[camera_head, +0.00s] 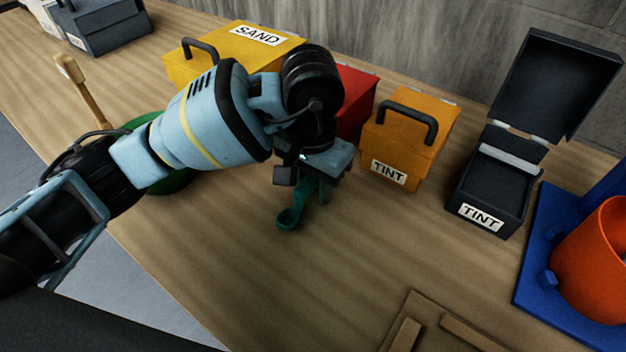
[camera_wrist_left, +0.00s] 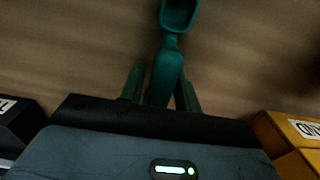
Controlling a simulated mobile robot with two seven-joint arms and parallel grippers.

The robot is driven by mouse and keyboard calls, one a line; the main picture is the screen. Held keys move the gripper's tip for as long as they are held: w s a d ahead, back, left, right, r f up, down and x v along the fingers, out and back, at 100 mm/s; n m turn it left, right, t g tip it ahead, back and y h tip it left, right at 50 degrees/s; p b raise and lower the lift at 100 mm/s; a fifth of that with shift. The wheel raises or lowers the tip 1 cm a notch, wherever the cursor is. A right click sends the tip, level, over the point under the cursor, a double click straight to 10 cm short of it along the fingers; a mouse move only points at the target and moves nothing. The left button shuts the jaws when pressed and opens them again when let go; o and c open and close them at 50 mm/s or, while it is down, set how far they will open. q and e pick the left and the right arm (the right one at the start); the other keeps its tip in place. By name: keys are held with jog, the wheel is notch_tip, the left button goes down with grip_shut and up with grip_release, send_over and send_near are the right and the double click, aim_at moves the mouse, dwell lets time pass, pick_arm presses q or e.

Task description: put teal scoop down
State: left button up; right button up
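The teal scoop (camera_head: 289,218) shows below my left gripper (camera_head: 316,192) in the head view, its bowl at the lower left and its handle running up among the fingers. In the left wrist view the scoop (camera_wrist_left: 171,55) points away, bowl at the top edge. Its handle lies tilted between the two green fingertips of my left gripper (camera_wrist_left: 161,85). A narrow gap shows between the left finger and the handle, so the fingers look open around it. Whether the bowl touches the wooden table (camera_head: 270,285) is hard to tell. My right gripper is not in view.
A yellow SAND box (camera_head: 215,62), a red box (camera_head: 356,100), an orange TINT box (camera_head: 405,135) and an open dark TINT box (camera_head: 490,190) stand behind. An orange container (camera_head: 597,260) sits on a blue base (camera_head: 540,245) at right. A wooden frame (camera_head: 440,325) lies in front.

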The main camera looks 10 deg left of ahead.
pick_arm(q)
jog(key=shift+o, duration=0.9)
jog(key=shift+r, duration=0.1)
notch_tip(320, 180, up, 12)
jog(key=shift+r+p, duration=0.15)
jog(key=shift+p, duration=0.15)
jog(key=shift+s, duration=0.15)
